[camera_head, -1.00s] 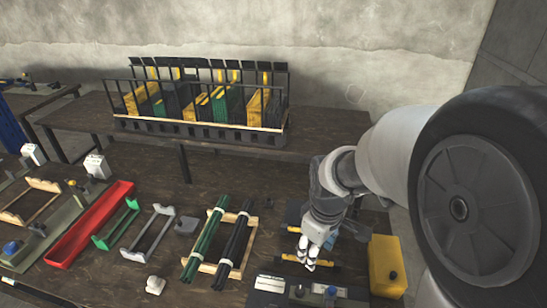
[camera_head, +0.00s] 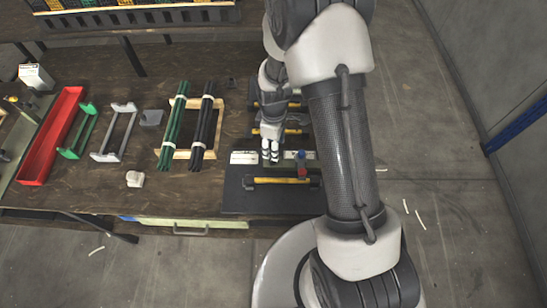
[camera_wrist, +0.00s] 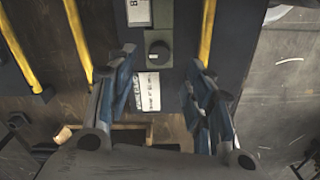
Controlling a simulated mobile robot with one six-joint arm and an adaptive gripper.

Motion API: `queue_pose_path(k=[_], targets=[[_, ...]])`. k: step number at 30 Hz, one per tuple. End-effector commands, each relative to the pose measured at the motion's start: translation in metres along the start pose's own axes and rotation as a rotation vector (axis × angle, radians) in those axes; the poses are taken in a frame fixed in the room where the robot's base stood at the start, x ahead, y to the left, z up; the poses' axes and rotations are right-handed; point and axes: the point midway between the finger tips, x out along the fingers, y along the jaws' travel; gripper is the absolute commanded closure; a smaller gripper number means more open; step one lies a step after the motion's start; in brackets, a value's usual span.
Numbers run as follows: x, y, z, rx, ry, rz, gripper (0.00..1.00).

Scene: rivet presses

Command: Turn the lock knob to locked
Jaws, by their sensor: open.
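My gripper (camera_head: 270,157) is open and points down over the dark press panel in the head view. In the wrist view its two blue-grey fingers (camera_wrist: 163,62) stand apart, with nothing held between them. A round black knob (camera_wrist: 158,50) on an olive-green block (camera_wrist: 157,15) shows between and below the fingertips. Its marker is too small to read. White labels, one above the knob and one below it (camera_wrist: 148,91), carry dark print too blurred to read. In the head view my gripper hides the knob; a white label (camera_head: 244,157) shows left of it.
A yellow-barred handle (camera_head: 282,180) lies on the dark base (camera_head: 240,200) in front. Bundles of green rods (camera_head: 173,130) and black rods (camera_head: 203,130) lie left. Bare tabletop (camera_head: 85,190) is front left.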

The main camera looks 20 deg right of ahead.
Motion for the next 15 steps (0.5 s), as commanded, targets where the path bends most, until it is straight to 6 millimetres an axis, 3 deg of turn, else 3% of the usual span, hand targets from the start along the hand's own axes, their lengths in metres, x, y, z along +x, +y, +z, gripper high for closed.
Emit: queue_pose_path(k=[1,6,15], targets=[[0.015,-0.001,0.001,0.0,-0.002,-0.003,0.53],[0.048,-0.001,0.001,0.0,-0.002,-0.003,0.53],[0.076,0.0,0.0,0.001,0.0,0.0,0.53]])
